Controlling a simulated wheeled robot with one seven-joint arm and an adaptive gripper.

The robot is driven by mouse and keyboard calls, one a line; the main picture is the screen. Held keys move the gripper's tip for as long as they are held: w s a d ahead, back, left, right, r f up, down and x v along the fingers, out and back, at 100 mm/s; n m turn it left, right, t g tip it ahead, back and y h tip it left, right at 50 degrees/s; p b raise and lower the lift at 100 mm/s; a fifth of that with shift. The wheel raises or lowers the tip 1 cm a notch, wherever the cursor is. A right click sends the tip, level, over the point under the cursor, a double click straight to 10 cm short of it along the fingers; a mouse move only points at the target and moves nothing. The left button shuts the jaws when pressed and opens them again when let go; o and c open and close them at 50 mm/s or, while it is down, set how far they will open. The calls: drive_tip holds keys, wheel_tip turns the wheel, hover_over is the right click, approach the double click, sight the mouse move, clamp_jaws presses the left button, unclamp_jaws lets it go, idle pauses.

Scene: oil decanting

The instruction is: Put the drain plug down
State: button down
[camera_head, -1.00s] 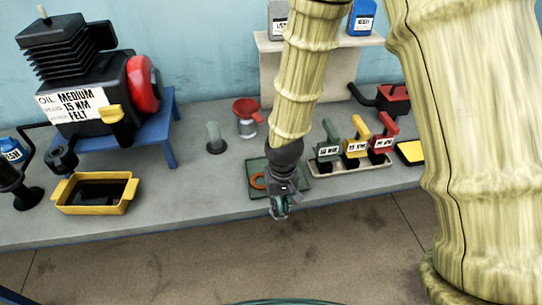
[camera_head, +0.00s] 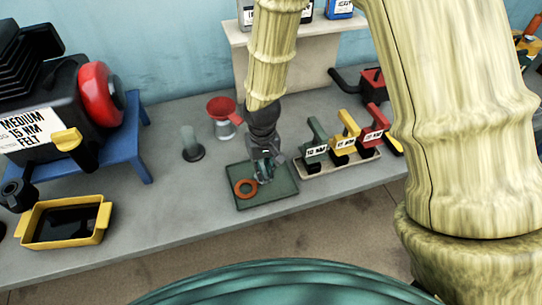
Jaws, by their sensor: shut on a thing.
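My gripper (camera_head: 265,173) points down over the right part of the green mat (camera_head: 277,195) on the bench. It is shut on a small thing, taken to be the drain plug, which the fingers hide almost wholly. I cannot tell whether the plug touches the mat. An orange ring (camera_head: 245,195) lies on the mat, just left of the fingers.
A red funnel (camera_head: 222,107) and a grey-green cylinder (camera_head: 193,150) stand behind the mat. Labelled tools (camera_head: 314,146) sit in a tray close to its right. A yellow pan (camera_head: 33,214) of dark oil and the engine (camera_head: 60,115) are left. Bench between pan and mat is clear.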

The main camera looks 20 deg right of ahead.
drive_tip(key=w+d, duration=0.1)
drive_tip(key=w+d+p, duration=0.1)
drive_tip(key=w, duration=0.1)
drive_tip(key=w+d, duration=0.2)
drive_tip(key=shift+w+f+p, duration=0.2)
drive_tip(key=shift+f+p, duration=0.15)
drive_tip(key=shift+p, duration=0.05)
drive_tip(key=shift+f+p, duration=0.8)
drive_tip(key=shift+f, duration=0.95)
drive_tip(key=shift+f, duration=0.15)
drive_tip(key=c, duration=1.7)
unclamp_jaws()
drive_tip(key=shift+r, duration=0.25)
wheel_tip(320, 180, up, 12)
drive_tip(key=b, duration=0.3)
drive_tip(key=shift+b, duration=0.3)
